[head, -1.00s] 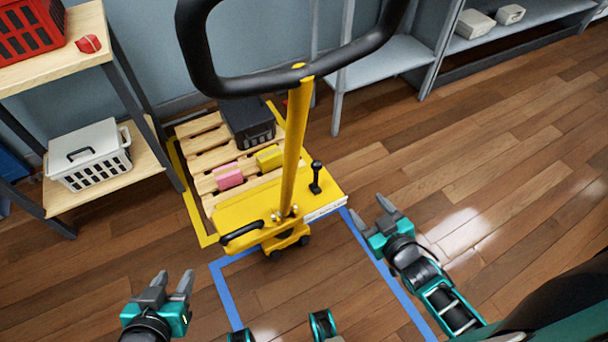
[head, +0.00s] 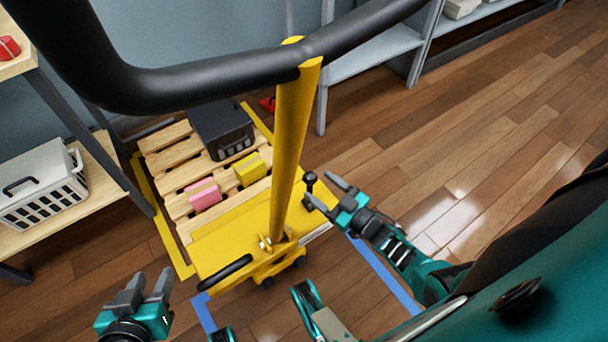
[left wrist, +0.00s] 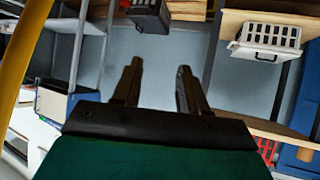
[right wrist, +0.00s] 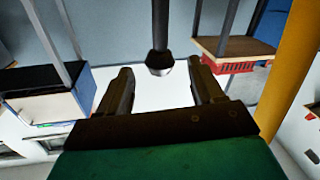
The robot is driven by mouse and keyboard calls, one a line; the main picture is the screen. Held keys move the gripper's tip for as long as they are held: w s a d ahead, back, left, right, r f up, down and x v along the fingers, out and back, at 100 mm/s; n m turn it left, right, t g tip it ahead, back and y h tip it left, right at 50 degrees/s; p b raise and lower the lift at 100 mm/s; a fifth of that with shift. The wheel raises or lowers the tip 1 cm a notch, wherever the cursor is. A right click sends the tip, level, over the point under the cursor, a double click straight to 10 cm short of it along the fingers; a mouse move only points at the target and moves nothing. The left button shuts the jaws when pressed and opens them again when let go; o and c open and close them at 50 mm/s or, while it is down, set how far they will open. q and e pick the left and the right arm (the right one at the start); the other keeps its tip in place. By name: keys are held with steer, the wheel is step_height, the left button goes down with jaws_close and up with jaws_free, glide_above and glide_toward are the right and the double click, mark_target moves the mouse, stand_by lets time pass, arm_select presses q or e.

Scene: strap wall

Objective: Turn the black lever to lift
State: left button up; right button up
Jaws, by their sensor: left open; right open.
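The black lever (head: 310,183) with a round knob stands upright at the right end of the yellow pallet jack's deck (head: 222,238). My right gripper (head: 329,190) is open, its fingers pointing at the lever from the right, with the knob close to the fingertips. In the right wrist view, a dark rod with a rounded end (right wrist: 160,62) shows between and just beyond the open fingers (right wrist: 160,88); whether they touch it I cannot tell. My left gripper (head: 150,282) is open and empty over the floor, left of the jack; it also shows open in the left wrist view (left wrist: 158,80).
The jack's yellow post (head: 290,150) and large black handle loop (head: 200,88) rise in front of me. A black handle (head: 225,272) sits at the deck's left. The pallet (head: 165,165) carries a black crate (head: 222,130), a pink block (head: 203,195) and a yellow block (head: 250,169).

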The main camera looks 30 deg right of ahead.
steer(key=b+x, duration=0.1)
steer(key=x, duration=0.5)
steer(key=shift+w+a, duration=0.15)
steer(key=shift+w, duration=0.15)
jaws_close()
stand_by(0.4)
